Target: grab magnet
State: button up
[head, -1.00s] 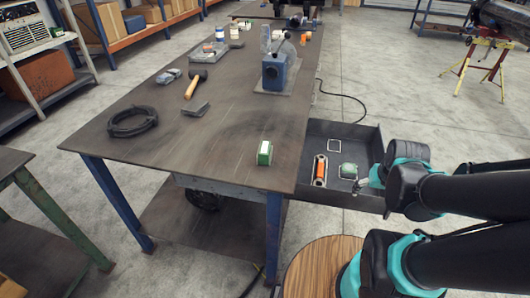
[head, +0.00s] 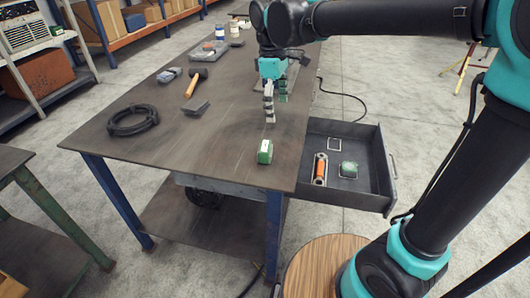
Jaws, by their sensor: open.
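A small green block with a white top (head: 265,151) sits on the workbench (head: 200,150) near its right front edge. A second green piece (head: 348,170) lies in the open drawer (head: 375,185), beside an orange cylinder-like item (head: 320,169). I cannot tell for sure which of these is the magnet. My gripper (head: 276,112) points down over the bench, above and behind the green block in the picture. It is open and empty, and apart from the block.
A black cable coil (head: 133,121), a hammer (head: 195,82) and a dark flat piece (head: 195,106) lie to the left on the bench. The drawer juts out at the bench's right side. The bench around the green block is clear.

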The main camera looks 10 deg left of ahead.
jog(key=s+a+r+n, duration=0.3)
jog(key=a+r, duration=0.1)
jog(key=a, duration=0.1)
send_near(265, 146)
jog(key=shift+h, duration=0.3)
jog(key=f, duration=0.6)
jog(key=d+f, duration=0.1)
jog(key=f, duration=0.3)
jog(key=shift+w+f, duration=0.1)
jog(key=shift+w, duration=0.1)
jog(key=c, duration=1.6)
